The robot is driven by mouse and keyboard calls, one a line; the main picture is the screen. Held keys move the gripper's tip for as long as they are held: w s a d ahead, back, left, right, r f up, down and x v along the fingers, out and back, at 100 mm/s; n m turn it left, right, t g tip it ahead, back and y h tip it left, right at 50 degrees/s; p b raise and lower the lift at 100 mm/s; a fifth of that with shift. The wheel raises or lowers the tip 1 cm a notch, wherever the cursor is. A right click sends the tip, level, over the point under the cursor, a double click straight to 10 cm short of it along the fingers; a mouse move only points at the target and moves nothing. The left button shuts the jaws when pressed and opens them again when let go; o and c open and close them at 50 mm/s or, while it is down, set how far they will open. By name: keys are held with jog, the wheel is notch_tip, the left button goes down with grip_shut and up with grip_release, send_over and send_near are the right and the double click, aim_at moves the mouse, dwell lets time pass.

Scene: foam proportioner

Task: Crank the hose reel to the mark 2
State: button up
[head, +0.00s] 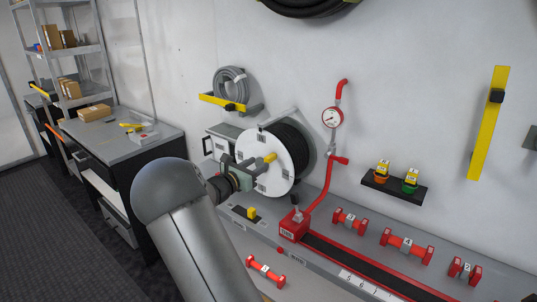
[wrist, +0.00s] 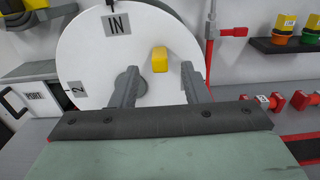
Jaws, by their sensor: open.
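The hose reel has a white round side plate (head: 268,172) with black hose (head: 296,143) wound behind it, mounted at the wall. A yellow crank handle (head: 270,158) sticks out from the plate. In the wrist view the plate (wrist: 95,50) carries an "IN" label (wrist: 116,24) at the top and a mark 2 (wrist: 75,95) at the left. My gripper (head: 252,166) is open in front of the plate. In the wrist view the yellow handle (wrist: 160,60) appears between the spread fingers of my gripper (wrist: 162,70). Whether either finger touches it I cannot tell.
A red gauge pipe (head: 328,165) stands right of the reel. Several red fittings (head: 407,245) lie on the grey bench, with a black shelf (head: 394,188) on the wall above. A grey box (head: 220,140) sits left of the reel. A dark workbench (head: 125,150) stands further left.

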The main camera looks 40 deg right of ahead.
aim_at(266, 159)
jog(key=p+x, duration=0.1)
jog(key=x, duration=0.6)
jog(key=shift+w+d, duration=0.1)
jog(key=shift+d, duration=0.05)
grip_shut()
jog(key=shift+f, duration=0.1)
